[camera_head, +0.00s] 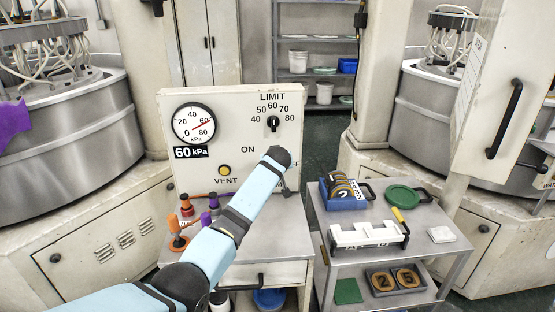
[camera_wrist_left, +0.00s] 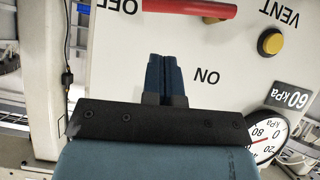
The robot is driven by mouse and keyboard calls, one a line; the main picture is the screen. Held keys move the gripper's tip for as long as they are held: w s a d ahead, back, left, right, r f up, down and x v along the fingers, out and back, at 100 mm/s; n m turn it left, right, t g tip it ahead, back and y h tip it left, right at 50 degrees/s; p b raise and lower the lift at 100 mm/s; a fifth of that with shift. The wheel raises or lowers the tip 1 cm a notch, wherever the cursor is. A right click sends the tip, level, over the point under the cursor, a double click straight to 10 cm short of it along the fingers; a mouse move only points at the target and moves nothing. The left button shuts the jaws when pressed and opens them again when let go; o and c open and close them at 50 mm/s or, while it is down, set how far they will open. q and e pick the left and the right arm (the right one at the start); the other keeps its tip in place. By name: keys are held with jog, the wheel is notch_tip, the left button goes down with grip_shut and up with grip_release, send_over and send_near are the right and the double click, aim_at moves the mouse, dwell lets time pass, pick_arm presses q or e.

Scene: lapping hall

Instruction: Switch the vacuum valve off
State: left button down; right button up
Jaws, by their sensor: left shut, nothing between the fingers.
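The vacuum panel (camera_head: 225,120) stands upright behind the worktop, with an ON label, a yellow VENT button (camera_head: 224,170) and a gauge (camera_head: 194,124) marked 60 kPa. In the left wrist view the panel appears upside down. There the red valve lever (camera_wrist_left: 190,8) lies level along the top edge, its left end beside the OFF lettering. My left gripper (camera_wrist_left: 163,58) is shut and empty, apart from the lever in that picture, left of the ON label (camera_wrist_left: 207,76). In the head view my left arm hides the lever and most of my gripper (camera_head: 286,190).
A limit dial (camera_head: 273,123) is on the upper panel. Orange and purple fittings (camera_head: 180,235) stand left of my arm. A cart (camera_head: 385,255) at right holds a blue bin (camera_head: 345,203), a white rack (camera_head: 368,234) and a green disc (camera_head: 402,195). Large machines flank the panel.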

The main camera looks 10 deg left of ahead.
pick_arm(q)
jog(key=v, duration=0.7)
jog(key=shift+s, duration=0.5)
jog(key=shift+a, duration=0.1)
